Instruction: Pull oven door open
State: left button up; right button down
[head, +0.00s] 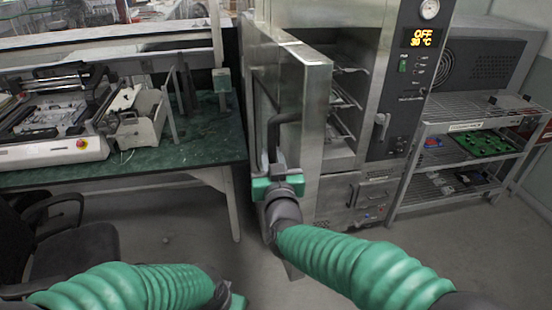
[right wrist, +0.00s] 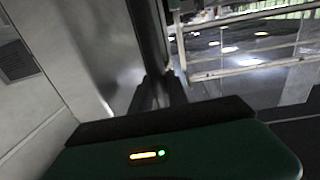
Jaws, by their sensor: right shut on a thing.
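The steel oven (head: 330,14) stands in the middle of the head view, its display reading OFF and 30 °C. Its door (head: 305,100) stands wide open, swung out to the left and toward me, with the wire racks inside showing. My right gripper (head: 277,168) is shut on the lower part of the dark door handle (head: 273,132). In the right wrist view the handle (right wrist: 148,40) runs down between the dark fingers (right wrist: 160,92). My left gripper (head: 236,301) shows only partly at the bottom edge, its fingers hidden.
A green-topped bench (head: 205,140) with a white machine (head: 60,140) stands left of the door. An office chair (head: 75,250) is at lower left. A wire shelf (head: 465,155) with circuit boards stands right of the oven. The floor (head: 400,240) in front is clear.

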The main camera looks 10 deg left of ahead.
pick_arm(q)
jog(key=shift+w+d+r, duration=0.1)
jog(key=shift+d, duration=0.15)
pick_arm(e)
jog(key=shift+w+d+r, duration=0.15)
jog(key=shift+d+r, duration=0.05)
jog(key=shift+r, duration=0.15)
jog(key=c, duration=1.6)
grip_release()
jog(key=shift+c, duration=0.2)
jog(key=o, duration=0.3)
jog(key=shift+w+a+f, duration=0.15)
jog(key=shift+w+f, duration=0.1)
jog(key=shift+o, duration=0.2)
jog(key=shift+a+f, duration=0.1)
jog(key=shift+a, duration=0.2)
pick_arm(q)
jog(key=b+x, duration=0.3)
jog(key=shift+s+a, duration=0.1)
jog(key=shift+s, duration=0.15)
pick_arm(e)
jog(key=v, duration=1.6)
jog(key=shift+s+d, duration=0.2)
jog(key=shift+s, duration=0.15)
jog(key=shift+f, duration=0.1)
jog(key=shift+c, duration=0.2)
